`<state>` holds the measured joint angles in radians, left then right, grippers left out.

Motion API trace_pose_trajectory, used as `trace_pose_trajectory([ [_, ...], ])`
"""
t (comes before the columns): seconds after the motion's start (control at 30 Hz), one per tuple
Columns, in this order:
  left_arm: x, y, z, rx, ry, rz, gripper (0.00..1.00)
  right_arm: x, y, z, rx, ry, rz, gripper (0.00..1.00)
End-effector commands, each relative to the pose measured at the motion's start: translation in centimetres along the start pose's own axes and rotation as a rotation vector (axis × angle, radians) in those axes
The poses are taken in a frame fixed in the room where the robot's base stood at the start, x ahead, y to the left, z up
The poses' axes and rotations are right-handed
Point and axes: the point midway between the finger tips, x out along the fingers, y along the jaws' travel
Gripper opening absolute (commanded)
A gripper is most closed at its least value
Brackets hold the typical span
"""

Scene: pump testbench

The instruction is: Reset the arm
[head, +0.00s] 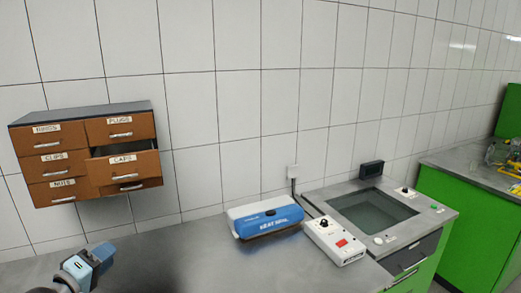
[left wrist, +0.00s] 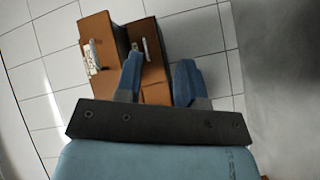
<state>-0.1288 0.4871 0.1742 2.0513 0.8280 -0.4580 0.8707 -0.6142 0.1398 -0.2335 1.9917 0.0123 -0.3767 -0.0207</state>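My left gripper (head: 98,256) shows at the lower left of the head view, over the grey bench and below the drawer cabinet, touching nothing that I can see. In the left wrist view its two blue fingers (left wrist: 160,78) stand apart with nothing held between them. The cabinet's orange drawer fronts show beyond the fingers there. My right gripper is in neither view.
A wall cabinet has labelled drawers; the CAPS drawer (head: 123,168) is pulled out. On the bench (head: 190,255) stand a blue and white device (head: 264,215) and a white switch box (head: 333,240). A testbench with a dark recessed panel (head: 372,210) is at right.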

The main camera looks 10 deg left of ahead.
Motion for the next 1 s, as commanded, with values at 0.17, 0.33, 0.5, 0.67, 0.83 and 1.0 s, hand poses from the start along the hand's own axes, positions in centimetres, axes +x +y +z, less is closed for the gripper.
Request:
trace_pose_trajectory([
  [0.17, -2.9, -7.7, 11.6, 0.328, -0.109, -0.163, 0.36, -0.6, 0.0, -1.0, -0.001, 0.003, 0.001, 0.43],
  [0.33, -7.8, -12.1, 22.8, 0.66, -0.262, -0.248, 0.36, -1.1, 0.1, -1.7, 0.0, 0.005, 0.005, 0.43],
  [0.5, -12.8, -13.6, 31.5, 0.937, -0.404, -0.259, 0.36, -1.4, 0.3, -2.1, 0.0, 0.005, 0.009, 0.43],
  [0.67, -15.4, -13.7, 35.8, 1.082, -0.478, -0.243, 0.36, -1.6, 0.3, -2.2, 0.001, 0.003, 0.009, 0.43],
  [0.83, -15.9, -13.6, 36.7, 1.122, -0.494, -0.236, 0.36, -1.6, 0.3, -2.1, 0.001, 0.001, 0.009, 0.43],
  [1.0, -15.9, -13.7, 36.6, 1.12, -0.493, -0.237, 0.36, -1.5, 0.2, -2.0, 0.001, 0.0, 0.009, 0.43],
])
